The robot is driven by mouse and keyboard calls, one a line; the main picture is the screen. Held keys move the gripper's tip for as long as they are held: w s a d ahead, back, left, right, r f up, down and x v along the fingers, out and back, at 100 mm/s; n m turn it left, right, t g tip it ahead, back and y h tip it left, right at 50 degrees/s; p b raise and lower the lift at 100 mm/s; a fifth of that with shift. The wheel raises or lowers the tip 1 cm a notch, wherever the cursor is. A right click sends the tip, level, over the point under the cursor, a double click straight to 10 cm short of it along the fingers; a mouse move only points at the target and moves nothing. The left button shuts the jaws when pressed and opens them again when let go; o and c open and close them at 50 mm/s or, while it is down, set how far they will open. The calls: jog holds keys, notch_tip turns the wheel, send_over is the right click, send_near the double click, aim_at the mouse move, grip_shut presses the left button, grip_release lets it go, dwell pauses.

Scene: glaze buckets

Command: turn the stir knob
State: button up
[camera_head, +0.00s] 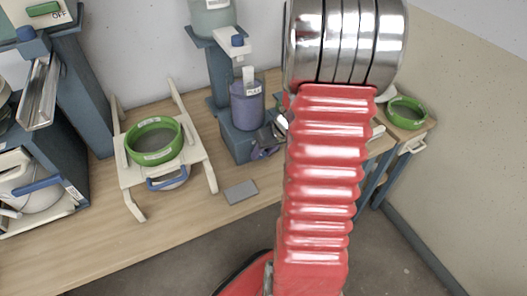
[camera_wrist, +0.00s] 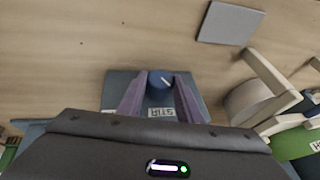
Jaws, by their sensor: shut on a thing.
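The stir knob (camera_wrist: 161,78) is a round blue knob with a pale pointer line on its top, on a blue-grey base (camera_wrist: 118,86) with a white STIR label (camera_wrist: 160,113). In the wrist view my gripper (camera_wrist: 160,88) has its two purple fingers on either side of the knob, shut on it. The pointer slants toward the upper right. In the head view my gripper (camera_head: 266,143) is at the front of the blue stand (camera_head: 238,143) below a purple canister (camera_head: 247,108). The knob is hard to make out there.
A cream rack (camera_head: 134,176) holding a green-rimmed sieve (camera_head: 153,141) stands to the left. A flat grey plate (camera_head: 240,191) lies in front of the stand. Another green ring (camera_head: 406,112) sits at the right. The wooden bench (camera_head: 110,250) is clear at its front left.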

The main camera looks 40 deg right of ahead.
jog(key=y, duration=0.1)
jog(key=t+y, duration=0.1)
jog(key=y, duration=0.1)
jog(key=d+m+y, duration=0.1)
jog(key=y, duration=0.1)
jog(key=shift+s+f+t, duration=0.15)
jog(key=shift+f+t, duration=0.15)
jog(key=shift+t, duration=0.1)
jog(key=m+t+y, duration=0.1)
jog(key=y, duration=0.1)
jog(key=t+y, duration=0.1)
jog(key=y, duration=0.2)
jog(key=shift+d+f+m, duration=0.2)
jog(key=shift+f+m, duration=0.2)
jog(key=shift+s+t, duration=0.1)
jog(key=shift+t, duration=0.2)
jog(key=o, duration=1)
jog(key=shift+o, duration=0.2)
jog(key=shift+r, duration=0.1)
jog(key=shift+v, duration=3.7)
